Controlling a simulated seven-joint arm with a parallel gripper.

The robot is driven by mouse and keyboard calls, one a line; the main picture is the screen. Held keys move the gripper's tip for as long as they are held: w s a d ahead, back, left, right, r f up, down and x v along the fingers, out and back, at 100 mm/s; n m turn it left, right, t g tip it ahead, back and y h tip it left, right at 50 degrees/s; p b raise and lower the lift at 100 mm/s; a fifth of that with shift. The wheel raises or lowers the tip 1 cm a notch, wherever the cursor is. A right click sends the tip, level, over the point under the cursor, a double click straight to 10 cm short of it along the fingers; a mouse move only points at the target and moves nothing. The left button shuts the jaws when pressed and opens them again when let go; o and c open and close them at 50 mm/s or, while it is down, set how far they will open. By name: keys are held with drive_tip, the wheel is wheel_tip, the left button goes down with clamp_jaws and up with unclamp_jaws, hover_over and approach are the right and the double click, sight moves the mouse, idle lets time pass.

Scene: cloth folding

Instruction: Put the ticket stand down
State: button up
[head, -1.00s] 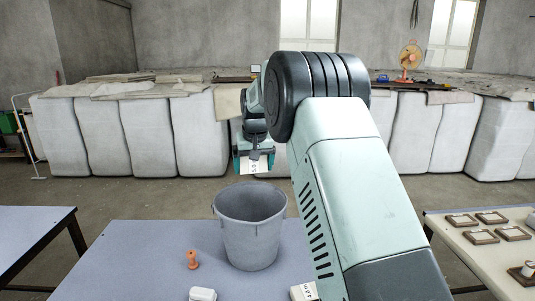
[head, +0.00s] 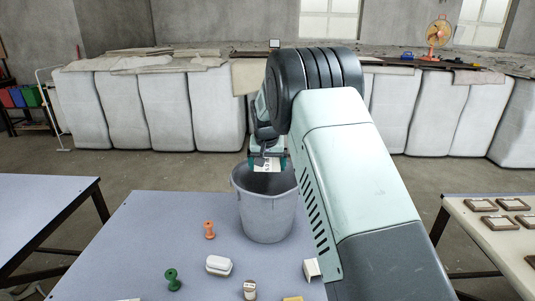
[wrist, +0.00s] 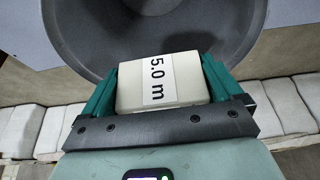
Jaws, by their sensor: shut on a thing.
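My gripper (head: 267,166) is shut on a cream block with a "5.0 m" label, seemingly the ticket stand (head: 268,163). In the wrist view the ticket stand (wrist: 160,82) sits between the two green fingers of my gripper (wrist: 160,85), its label facing the camera. In the head view they are at the mouth of a grey bin (head: 268,215) on the table, overlapping its rim. Whether the block is inside the rim or just above it is hard to tell. The bin's inside shows beyond the fingers in the wrist view.
On the blue-grey table (head: 150,235) stand an orange spool (head: 209,229), a green spool (head: 173,279), a white rounded block (head: 218,266), a small capped item (head: 250,290) and a white angled piece (head: 312,270). A side table (head: 465,225) holds framed pieces.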

sight(267, 167)
drive_tip(key=shift+f, duration=1.75)
drive_tip(key=o, duration=0.7)
